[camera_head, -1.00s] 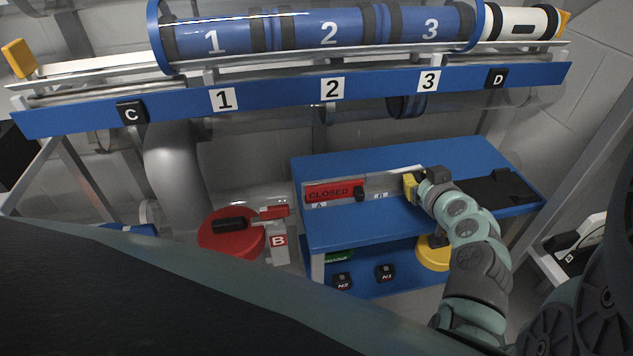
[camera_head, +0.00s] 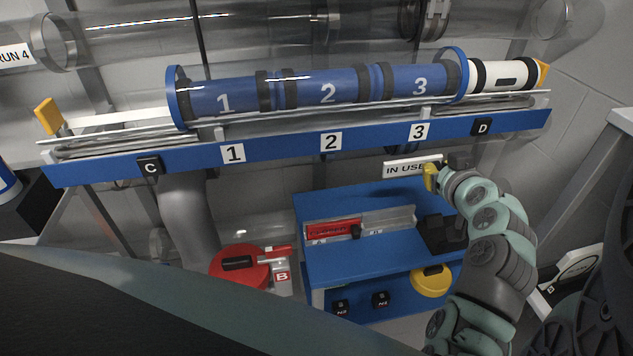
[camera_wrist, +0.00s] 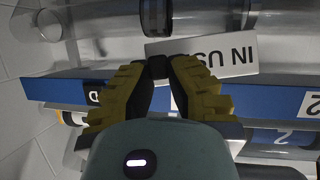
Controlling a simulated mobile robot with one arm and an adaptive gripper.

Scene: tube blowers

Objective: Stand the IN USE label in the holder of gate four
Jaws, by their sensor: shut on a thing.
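The white IN USE label (camera_head: 402,168) with black letters is raised above the blue table, in front of the blue rail. My gripper (camera_head: 432,177) is shut on its right end in the head view. In the wrist view the IN USE label (camera_wrist: 215,56) appears upside down, gripped at its edge between the yellow-padded fingers of my gripper (camera_wrist: 157,68). A RUN 4 sign (camera_head: 14,56) shows at the far upper left. I cannot make out the holder of gate four.
The blue table (camera_head: 345,265) carries a metal rack (camera_head: 398,217) with a red CLOSED label (camera_head: 330,230). The blue rail (camera_head: 285,150) with a tube and blue carriers crosses above. A red round thing (camera_head: 240,265) stands left of the table; a yellow one (camera_head: 432,281) is below.

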